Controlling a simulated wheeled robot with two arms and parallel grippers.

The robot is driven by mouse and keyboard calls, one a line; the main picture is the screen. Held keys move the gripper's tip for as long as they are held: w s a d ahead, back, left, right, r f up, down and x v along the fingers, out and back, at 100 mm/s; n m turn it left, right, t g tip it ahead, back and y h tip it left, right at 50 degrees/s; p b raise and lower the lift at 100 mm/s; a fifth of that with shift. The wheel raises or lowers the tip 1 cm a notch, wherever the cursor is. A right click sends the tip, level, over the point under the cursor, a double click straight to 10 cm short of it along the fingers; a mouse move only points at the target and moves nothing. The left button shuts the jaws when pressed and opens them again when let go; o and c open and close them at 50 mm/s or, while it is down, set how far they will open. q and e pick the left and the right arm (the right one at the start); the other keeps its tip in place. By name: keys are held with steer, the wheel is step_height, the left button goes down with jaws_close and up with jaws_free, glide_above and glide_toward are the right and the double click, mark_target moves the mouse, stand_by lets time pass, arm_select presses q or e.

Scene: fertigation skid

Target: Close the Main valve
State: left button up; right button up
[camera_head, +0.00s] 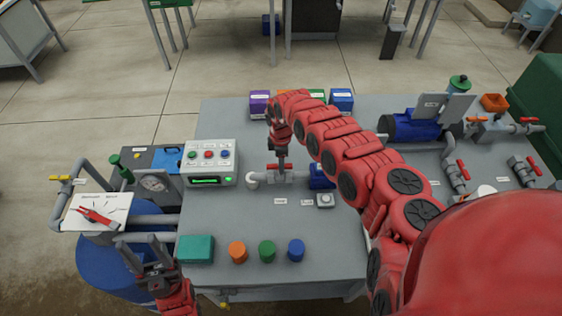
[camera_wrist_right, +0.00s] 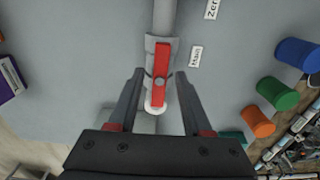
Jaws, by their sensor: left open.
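The Main valve's red lever (camera_wrist_right: 161,75) lies along its grey pipe (camera_wrist_right: 163,18) in the right wrist view, beside a "Main" label (camera_wrist_right: 196,57). In the head view, part of the red lever (camera_head: 272,167) shows under my right gripper (camera_head: 281,159). The right wrist view shows my right gripper (camera_wrist_right: 158,84) open, its two fingers on either side of the lever's lower part, with gaps between fingers and lever. My left gripper (camera_head: 148,263) is open and empty at the lower left, near the table's front-left corner, away from the valve.
A control box (camera_head: 209,163) with coloured buttons stands left of the valve. A teal block (camera_head: 196,249) and orange (camera_head: 238,252), green (camera_head: 267,251) and blue (camera_head: 296,250) cylinders stand along the front edge. A selector plate (camera_head: 97,215) is at left. More red-handled valves (camera_head: 462,170) are at right.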

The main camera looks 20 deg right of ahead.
jaws_close()
